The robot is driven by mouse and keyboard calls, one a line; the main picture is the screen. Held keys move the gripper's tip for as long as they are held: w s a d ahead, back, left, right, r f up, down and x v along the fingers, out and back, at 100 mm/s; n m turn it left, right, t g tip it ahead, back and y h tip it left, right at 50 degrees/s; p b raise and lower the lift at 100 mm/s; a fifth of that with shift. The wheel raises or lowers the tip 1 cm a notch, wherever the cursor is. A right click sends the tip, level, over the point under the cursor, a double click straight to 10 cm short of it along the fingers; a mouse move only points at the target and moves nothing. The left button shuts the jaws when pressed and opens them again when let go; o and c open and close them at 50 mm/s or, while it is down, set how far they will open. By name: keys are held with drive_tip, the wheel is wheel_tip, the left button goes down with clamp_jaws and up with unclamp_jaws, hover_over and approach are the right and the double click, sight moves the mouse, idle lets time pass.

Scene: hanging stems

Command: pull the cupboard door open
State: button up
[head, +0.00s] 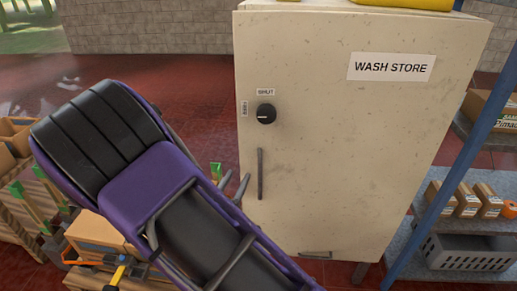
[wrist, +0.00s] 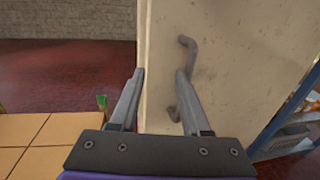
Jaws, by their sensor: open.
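The cream cupboard door (head: 340,190) carries a WASH STORE label (head: 391,67) and looks closed in the head view. A dark upright bar handle (head: 260,174) sits near its left edge. Above it is a round black knob (head: 266,113) with a SHUT label over it and a small label to its left; a pale mark shows on the knob's left side. My gripper (head: 234,188) is open and empty, just left of the handle. In the wrist view, the right finger of my gripper (wrist: 160,76) partly hides the handle (wrist: 187,42), which is not between the fingers.
A blue-posted shelf (head: 450,170) with boxes and a grey crate (head: 468,252) stands right of the cupboard. Wooden crates (head: 35,200) and a box (head: 98,236) lie at the lower left. Red floor (head: 200,75) is open behind, up to a block wall.

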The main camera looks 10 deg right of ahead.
drive_tip(key=v, duration=0.6)
drive_tip(key=shift+p, duration=0.3)
drive_tip(key=shift+s+a, duration=0.1)
drive_tip(key=shift+a, duration=0.05)
idle(0.5)
drive_tip(key=v, duration=1.7)
drive_tip(key=shift+s, duration=0.15)
